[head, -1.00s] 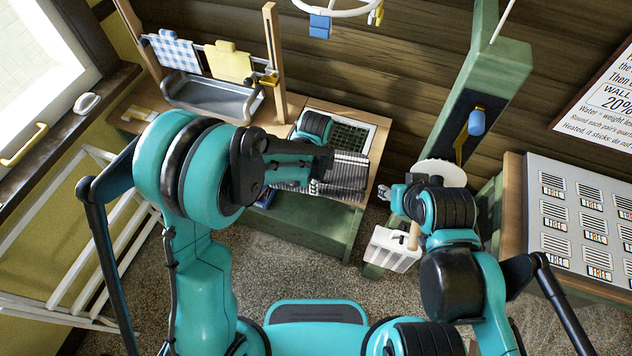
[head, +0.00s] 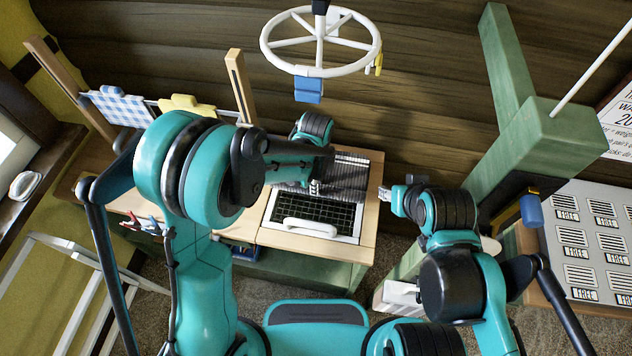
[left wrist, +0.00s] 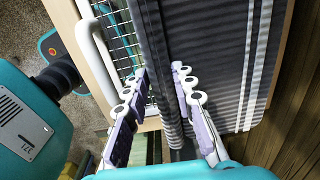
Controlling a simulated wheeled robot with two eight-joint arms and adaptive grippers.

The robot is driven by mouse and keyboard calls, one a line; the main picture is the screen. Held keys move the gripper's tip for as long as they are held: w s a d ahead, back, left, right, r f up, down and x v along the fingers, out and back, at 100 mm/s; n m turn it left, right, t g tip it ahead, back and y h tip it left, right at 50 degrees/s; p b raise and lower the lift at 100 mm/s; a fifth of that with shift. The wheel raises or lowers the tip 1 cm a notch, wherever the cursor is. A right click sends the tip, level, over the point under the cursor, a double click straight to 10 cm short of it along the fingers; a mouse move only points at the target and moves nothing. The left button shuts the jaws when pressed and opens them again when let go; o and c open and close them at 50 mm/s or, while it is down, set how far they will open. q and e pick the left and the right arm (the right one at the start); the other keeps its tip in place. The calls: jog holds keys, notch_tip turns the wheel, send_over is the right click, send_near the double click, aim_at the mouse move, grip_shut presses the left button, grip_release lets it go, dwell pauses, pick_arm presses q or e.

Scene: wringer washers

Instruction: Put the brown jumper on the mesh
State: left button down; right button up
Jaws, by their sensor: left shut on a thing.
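The mesh (head: 305,215) is a dark grid in a white frame on the wooden bench. A dark grey ribbed cover (head: 350,175) lies over its far part; the near part is bare, with a white handle (head: 310,228) at the front. My left gripper (head: 314,187) is over the boundary between them. In the left wrist view its fingers (left wrist: 160,80) are shut on the edge of the ribbed cover (left wrist: 225,60), with the mesh (left wrist: 122,40) on the left. My right gripper (head: 397,198) is right of the bench; its jaws are too small to read. I see no brown jumper.
A blue checked cloth (head: 118,105) and a yellow cloth (head: 188,107) hang at the back left. A white wheel (head: 320,42) hangs above the bench. A green post (head: 520,130) and a panel of slotted plates (head: 590,235) stand right.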

pick_arm(q)
jog(key=shift+w, duration=0.1)
jog(key=shift+f+b, duration=2)
jog(key=shift+b, duration=0.05)
jog(key=shift+f+b, duration=0.35)
jog(key=shift+f, duration=0.1)
jog(key=c, duration=1.2)
grip_release()
jog(key=r, duration=1.2)
jog(key=shift+s+a, duration=0.1)
jog(key=shift+s, duration=0.2)
jog(key=shift+a+r, duration=0.1)
